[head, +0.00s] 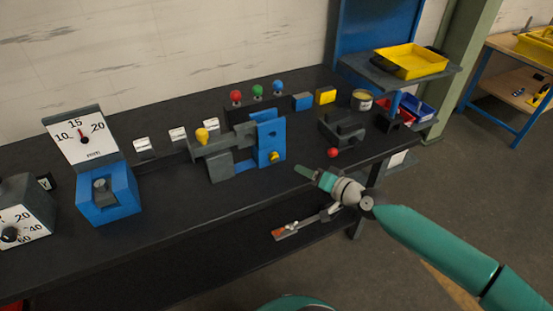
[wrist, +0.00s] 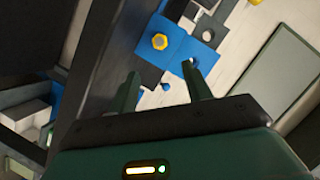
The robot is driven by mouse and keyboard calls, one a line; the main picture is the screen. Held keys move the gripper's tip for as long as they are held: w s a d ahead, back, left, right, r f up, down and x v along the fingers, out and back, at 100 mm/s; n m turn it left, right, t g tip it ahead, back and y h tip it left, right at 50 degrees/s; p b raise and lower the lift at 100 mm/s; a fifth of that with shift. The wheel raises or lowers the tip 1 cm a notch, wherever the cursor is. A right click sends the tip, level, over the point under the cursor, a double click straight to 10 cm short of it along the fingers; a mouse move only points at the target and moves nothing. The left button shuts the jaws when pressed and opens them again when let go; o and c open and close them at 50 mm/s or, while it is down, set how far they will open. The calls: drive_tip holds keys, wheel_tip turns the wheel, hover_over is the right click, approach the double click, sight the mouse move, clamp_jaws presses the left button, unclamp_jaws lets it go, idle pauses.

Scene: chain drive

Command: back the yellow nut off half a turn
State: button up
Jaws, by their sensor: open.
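The yellow nut (head: 274,157) sits low on the front face of the upright blue plate (head: 266,135) of the bench fixture. My gripper (head: 302,171) is a short way right of the nut and slightly lower in the head view. In the wrist view my gripper (wrist: 160,69) has its two fingers apart with nothing between them. The nut is apart from both fingers.
A dark clamp block with a red ball (head: 333,153) stands right of the fixture. A yellow-topped knob (head: 202,135) is on the fixture's left. A blue gauge stand (head: 108,193) is further left. The black bench (head: 170,215) is bare along its front.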

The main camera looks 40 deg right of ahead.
sight(275, 159)
drive_tip(key=x, duration=1.3)
drive_tip(key=c, duration=1)
